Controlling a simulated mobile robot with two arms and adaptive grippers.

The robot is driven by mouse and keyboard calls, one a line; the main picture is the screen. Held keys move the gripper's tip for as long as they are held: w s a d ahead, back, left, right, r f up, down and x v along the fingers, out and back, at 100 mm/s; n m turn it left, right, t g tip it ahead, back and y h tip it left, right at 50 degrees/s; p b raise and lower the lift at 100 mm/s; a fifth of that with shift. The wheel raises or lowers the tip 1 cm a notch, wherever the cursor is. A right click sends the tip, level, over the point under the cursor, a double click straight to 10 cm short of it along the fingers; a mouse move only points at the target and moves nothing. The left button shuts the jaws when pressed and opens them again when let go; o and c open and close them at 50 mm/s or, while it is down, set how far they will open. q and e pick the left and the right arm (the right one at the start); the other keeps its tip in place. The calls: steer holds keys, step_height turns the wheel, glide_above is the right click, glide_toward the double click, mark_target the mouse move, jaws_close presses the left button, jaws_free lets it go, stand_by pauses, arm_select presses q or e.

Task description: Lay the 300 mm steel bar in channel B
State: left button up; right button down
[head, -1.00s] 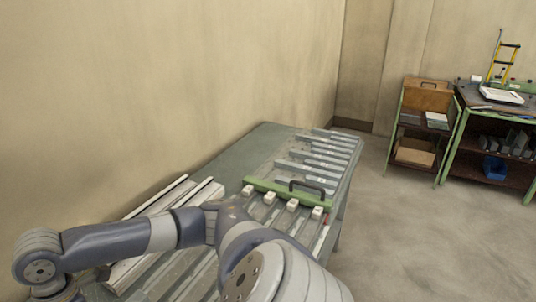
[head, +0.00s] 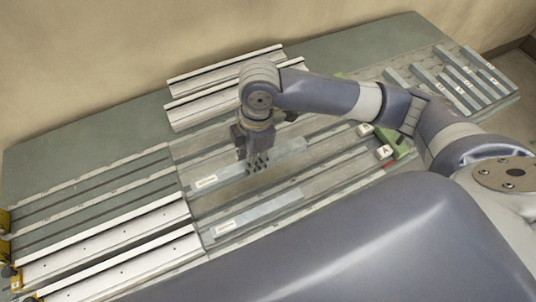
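A grey steel bar (head: 284,152) with a red-and-white label at its left end lies along a channel in the middle of the bench. My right gripper (head: 257,164) points down at it, with its fingertips at the bar. I cannot tell whether they are closed on it. A second labelled bar (head: 262,209) lies in a channel nearer the front. The bars' lengths cannot be read. White lettered blocks stand on the green bar (head: 399,144) at the channels' right end; the nearest block (head: 384,152) reads A. The channel B mark is not readable, and my arm hides part of that end. My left gripper is not in view.
Several grey bars (head: 452,79) lie side by side at the bench's right end. White profiles (head: 225,72) lie at the back and more (head: 105,240) at the front left. Yellow-and-black parts (head: 8,270) stand at the left edge.

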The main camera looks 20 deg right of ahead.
steer(key=f, duration=0.4)
steer(key=shift+a, duration=0.25)
step_height(320, 180, down, 4)
steer(key=shift+d+r+p, duration=0.15)
steer(key=shift+r+p, duration=0.05)
steer(key=shift+p, duration=0.3)
steer(key=shift+f, duration=0.45)
steer(key=c, duration=1.3)
jaws_free()
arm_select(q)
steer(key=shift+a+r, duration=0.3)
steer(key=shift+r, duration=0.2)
arm_select(e)
steer(key=shift+w+r, duration=0.1)
steer(key=shift+r, duration=0.5)
arm_select(q)
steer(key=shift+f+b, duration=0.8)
steer(key=shift+b, duration=0.1)
arm_select(e)
steer(key=r, duration=0.3)
steer(key=d+r, duration=0.1)
steer(key=r, duration=0.7)
steer(key=shift+d+r, duration=0.2)
